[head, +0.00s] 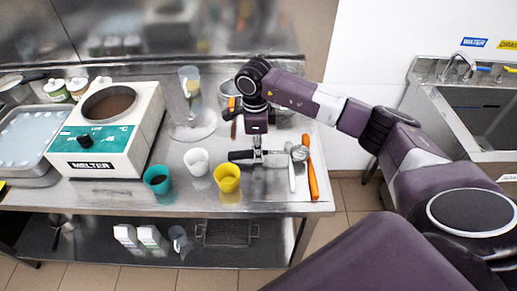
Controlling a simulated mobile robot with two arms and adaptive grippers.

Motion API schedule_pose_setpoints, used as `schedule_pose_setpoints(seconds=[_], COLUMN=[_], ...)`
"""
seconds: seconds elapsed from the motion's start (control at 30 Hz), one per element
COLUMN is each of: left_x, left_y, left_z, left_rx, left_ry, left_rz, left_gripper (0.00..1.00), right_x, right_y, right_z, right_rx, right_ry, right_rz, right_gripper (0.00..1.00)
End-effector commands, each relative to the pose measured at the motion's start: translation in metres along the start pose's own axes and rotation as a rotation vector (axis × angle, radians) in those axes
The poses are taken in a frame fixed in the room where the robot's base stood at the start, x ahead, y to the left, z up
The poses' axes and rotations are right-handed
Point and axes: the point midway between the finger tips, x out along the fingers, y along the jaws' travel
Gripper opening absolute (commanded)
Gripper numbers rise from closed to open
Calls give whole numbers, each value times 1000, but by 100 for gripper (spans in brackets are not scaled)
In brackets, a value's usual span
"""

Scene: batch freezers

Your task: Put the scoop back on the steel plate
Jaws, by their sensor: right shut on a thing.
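The scoop (299,153) lies sideways near the table's right front part, with its black handle (240,155) to the left and its round metal head to the right. My right gripper (257,155) points down from above and is shut on the scoop, around the middle of its length. A flat steel plate (268,186) seems to lie on the table just below the scoop; its edges are hard to tell from the shiny tabletop. Whether the scoop touches the plate cannot be told. My left gripper is out of view.
An orange spatula (312,180) and a white spatula (291,176) lie right of the gripper. Teal (157,180), white (196,162) and yellow (227,178) cups stand to the left, near the melter (110,140). A sink (485,115) is at the right.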

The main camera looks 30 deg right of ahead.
Motion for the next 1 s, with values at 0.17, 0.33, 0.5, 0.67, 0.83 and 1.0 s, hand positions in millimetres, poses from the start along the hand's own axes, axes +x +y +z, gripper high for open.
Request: schedule_pose_setpoints(seconds=[0.17, 0.33, 0.5, 0.67, 0.83, 1.0], left_x=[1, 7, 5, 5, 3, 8], left_y=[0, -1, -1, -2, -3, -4], left_z=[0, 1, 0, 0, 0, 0], left_rx=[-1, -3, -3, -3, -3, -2], left_ry=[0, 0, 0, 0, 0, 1], left_rz=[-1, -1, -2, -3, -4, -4], left_gripper=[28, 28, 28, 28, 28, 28], right_x=[1, 7, 5, 5, 2, -14], right_y=[0, 0, 0, 0, 0, -2], right_z=[0, 0, 0, 0, 0, 1], right_rx=[0, 0, 0, 0, 0, 0], right_ry=[0, 0, 0, 0, 0, -3], right_rz=[0, 0, 0, 0, 0, -5], right_gripper=[0, 0, 34, 34, 34, 34])
